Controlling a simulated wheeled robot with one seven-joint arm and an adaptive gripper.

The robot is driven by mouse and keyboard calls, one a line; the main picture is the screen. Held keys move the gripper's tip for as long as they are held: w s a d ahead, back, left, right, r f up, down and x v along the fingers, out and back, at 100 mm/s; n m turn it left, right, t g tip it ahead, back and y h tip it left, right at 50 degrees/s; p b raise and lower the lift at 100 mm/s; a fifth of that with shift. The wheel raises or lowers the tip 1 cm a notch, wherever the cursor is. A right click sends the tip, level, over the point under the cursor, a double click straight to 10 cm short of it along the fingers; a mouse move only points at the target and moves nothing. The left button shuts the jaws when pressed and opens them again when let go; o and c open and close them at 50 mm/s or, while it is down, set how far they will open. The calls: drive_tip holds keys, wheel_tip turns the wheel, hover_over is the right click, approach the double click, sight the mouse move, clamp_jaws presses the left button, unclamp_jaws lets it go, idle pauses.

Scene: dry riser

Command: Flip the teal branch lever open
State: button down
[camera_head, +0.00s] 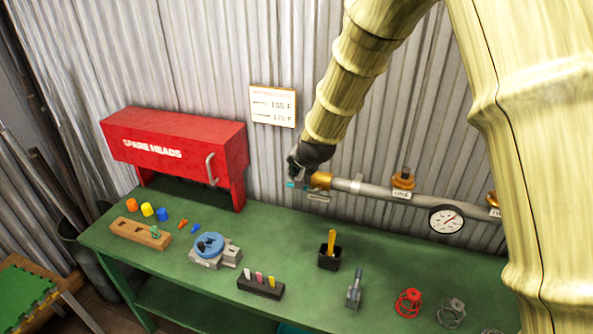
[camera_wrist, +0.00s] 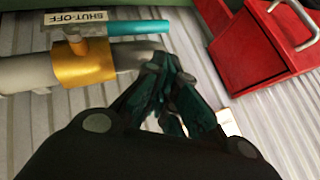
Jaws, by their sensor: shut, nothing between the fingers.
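The teal lever (camera_wrist: 138,28) shows in the wrist view at the top, lying roughly along the pipe from its brass fitting (camera_wrist: 85,62) past the pipe's end. In the head view only a small teal tip (camera_head: 291,184) shows beside my gripper. My gripper (camera_head: 298,172) is at the left end of the wall pipe, and its dark body hides part of the valve there. In the wrist view my gripper's fingers (camera_wrist: 163,62) are shut and empty, close beside the lever's free end. I cannot tell whether they touch it.
The grey pipe (camera_head: 375,189) runs along the corrugated wall with a gauge (camera_head: 447,219). A red cabinet (camera_head: 175,147) stands to the left. The green bench (camera_head: 205,285) below holds a black cup (camera_head: 329,259), a blue-topped device (camera_head: 209,245) and red handwheel (camera_head: 408,303).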

drive_tip(key=s+a+r+b, duration=0.2)
drive_tip(key=s+r, duration=0.3)
drive_tip(key=r, duration=0.5)
drive_tip(key=shift+b, duration=0.6)
